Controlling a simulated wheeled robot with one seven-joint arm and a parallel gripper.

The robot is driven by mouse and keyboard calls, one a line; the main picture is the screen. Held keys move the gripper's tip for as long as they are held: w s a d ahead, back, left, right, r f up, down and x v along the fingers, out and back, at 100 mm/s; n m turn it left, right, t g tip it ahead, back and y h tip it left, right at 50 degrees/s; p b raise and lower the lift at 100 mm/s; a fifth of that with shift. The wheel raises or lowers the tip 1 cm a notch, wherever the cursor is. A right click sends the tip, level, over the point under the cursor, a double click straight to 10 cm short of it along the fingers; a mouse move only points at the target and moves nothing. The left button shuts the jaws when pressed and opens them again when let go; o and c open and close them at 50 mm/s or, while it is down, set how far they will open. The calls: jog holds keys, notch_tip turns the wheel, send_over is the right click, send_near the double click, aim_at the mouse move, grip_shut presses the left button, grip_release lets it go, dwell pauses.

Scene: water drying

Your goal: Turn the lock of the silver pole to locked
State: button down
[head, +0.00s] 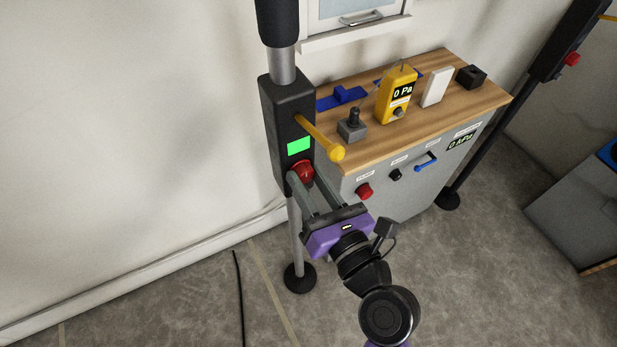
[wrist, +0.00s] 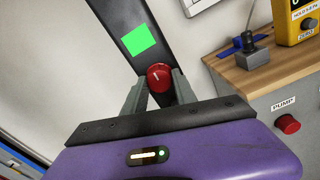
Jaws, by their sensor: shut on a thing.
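The silver pole (head: 283,67) stands upright at the left of the table. A black box (head: 285,95) is mounted on it, with a yellow lever (head: 322,138), a green patch (head: 299,146) and a red knob (head: 302,170) that looks like the lock. My gripper (head: 302,182) is at the red knob, its two grey fingers shut on the knob's sides. In the wrist view the red knob (wrist: 158,77) sits between the fingertips, with a small white mark on its face. The green patch (wrist: 139,40) above it shows no readable text.
A wooden-topped cabinet (head: 434,108) stands right of the pole, with a yellow gauge (head: 397,97), a red pump button (head: 364,190) and a blue handle (head: 426,161). A second, black pole (head: 490,137) stands at the right. The floor at the lower left is open, with a black cable.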

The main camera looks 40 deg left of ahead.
jog(key=m+p, duration=0.1)
jog(key=p, duration=0.1)
jog(key=m+p, duration=0.2)
jog(key=p, duration=0.1)
jog(key=shift+r+p, duration=0.35)
jog(key=shift+r, duration=0.05)
jog(key=m+p, duration=0.5)
jog(key=p, duration=0.1)
jog(key=shift+m+p, duration=0.4)
jog(key=m+p, duration=0.5)
jog(key=shift+f, duration=0.1)
jog(key=shift+f+m+p, duration=0.15)
jog(key=shift+m+p, duration=1.2)
jog(key=shift+m, duration=0.55)
jog(key=c, duration=1)
grip_release()
jog(key=shift+d, duration=0.1)
